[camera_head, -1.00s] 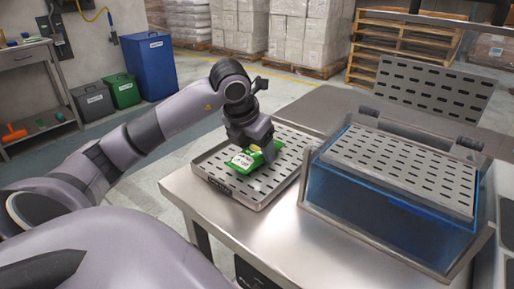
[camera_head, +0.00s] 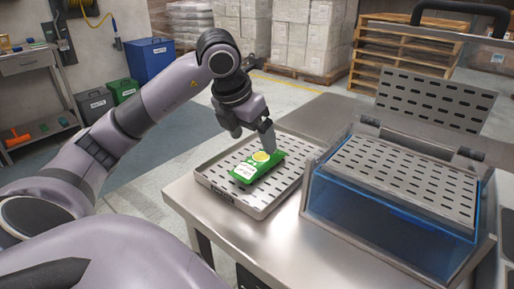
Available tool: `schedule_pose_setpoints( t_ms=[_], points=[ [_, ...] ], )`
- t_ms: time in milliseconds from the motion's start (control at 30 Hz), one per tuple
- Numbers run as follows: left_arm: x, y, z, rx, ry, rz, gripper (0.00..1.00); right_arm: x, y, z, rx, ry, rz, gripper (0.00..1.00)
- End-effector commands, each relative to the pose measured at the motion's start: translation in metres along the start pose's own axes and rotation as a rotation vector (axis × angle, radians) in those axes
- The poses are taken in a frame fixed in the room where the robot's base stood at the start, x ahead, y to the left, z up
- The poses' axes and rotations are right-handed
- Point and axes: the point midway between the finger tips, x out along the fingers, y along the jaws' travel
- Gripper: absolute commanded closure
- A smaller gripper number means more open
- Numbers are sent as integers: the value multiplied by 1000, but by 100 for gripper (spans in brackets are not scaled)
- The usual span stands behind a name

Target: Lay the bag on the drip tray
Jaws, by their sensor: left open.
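The green bag (camera_head: 257,167) with a white label and a yellow round mark lies flat on the perforated drip tray (camera_head: 222,192), a shallow metal tray on the steel table. My left gripper (camera_head: 252,136) is just above and behind the bag. It is open, with its fingers spread and nothing between them. One finger hangs close over the bag's far end; I cannot tell whether it touches. My right gripper is not in view.
A blue clear-walled tank (camera_head: 385,219) with a slotted metal top (camera_head: 405,172) and a raised slotted lid (camera_head: 436,101) stands right of the tray. Bare table (camera_head: 287,230) lies in front. Bins (camera_head: 150,62) and pallets (camera_head: 399,65) stand farther back.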

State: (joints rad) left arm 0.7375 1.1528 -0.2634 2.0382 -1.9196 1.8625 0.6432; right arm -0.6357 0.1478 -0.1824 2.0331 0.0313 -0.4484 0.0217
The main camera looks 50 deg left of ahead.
Motion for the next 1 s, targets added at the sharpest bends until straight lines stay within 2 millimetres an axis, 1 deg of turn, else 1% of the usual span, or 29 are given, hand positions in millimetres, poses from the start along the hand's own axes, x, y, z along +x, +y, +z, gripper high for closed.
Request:
schedule_pose_setpoints(
  t_ms=[33,100,200,300,667,933,1000],
  points=[
    [-13,0,2,0,-5,2,12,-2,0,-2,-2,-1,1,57],
    [-24,1,1,0,-3,2,12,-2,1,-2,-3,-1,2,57],
    [-36,0,1,-1,-2,1,12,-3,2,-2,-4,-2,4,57],
    [-42,0,0,0,0,0,12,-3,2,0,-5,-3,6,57],
    [-44,0,0,0,1,0,12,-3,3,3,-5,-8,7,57],
    [-44,0,0,0,1,0,12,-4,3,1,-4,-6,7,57],
    [-47,0,1,0,1,0,12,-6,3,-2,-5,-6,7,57]
  ],
)
